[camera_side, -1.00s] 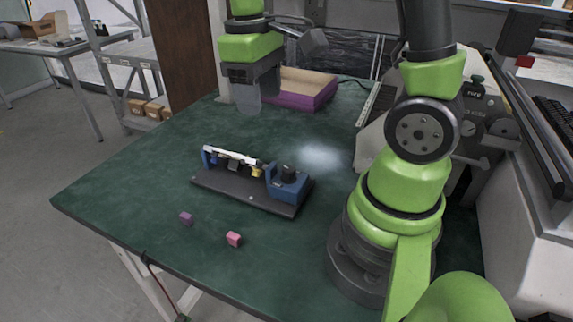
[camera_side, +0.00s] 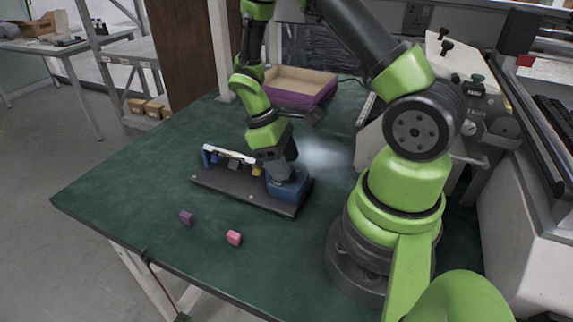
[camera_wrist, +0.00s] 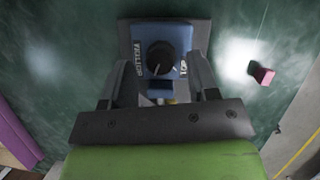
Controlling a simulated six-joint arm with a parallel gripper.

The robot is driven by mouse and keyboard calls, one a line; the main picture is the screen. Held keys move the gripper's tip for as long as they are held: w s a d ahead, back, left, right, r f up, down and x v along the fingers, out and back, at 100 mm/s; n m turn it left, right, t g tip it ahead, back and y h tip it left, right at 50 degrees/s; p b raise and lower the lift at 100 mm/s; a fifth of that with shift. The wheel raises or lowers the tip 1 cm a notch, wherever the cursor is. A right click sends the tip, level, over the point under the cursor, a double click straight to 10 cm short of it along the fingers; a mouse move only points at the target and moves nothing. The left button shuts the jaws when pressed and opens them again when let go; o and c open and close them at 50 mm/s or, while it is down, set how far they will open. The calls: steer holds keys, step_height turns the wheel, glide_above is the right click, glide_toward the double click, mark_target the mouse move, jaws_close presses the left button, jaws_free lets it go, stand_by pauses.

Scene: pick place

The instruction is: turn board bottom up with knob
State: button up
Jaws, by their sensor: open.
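The fixture's dark base plate (camera_side: 225,184) lies on the green table. A narrow board (camera_side: 228,154) with a white edge stands over it, with a blue post at its left end. At the right end is a blue knob housing (camera_side: 288,186). My gripper (camera_wrist: 158,66) is open, pointing down over the housing, one finger on each side of the knob. The knob is hidden by my gripper in the side view.
A purple cube (camera_side: 186,217) and a pink cube (camera_side: 234,238) lie on the table in front of the fixture. A purple-sided tray (camera_side: 300,88) stands at the back. A grey machine (camera_side: 470,110) stands at the right. The table's left part is clear.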

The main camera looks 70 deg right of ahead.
steer(key=shift+x, duration=0.75)
steer(key=c, duration=0.9)
steer(key=m, duration=0.2)
steer(key=m+y, duration=0.1)
steer(key=m, duration=0.1)
steer(key=shift+m+y, duration=0.3)
steer(key=o, duration=0.9)
steer(key=shift+r, duration=0.1)
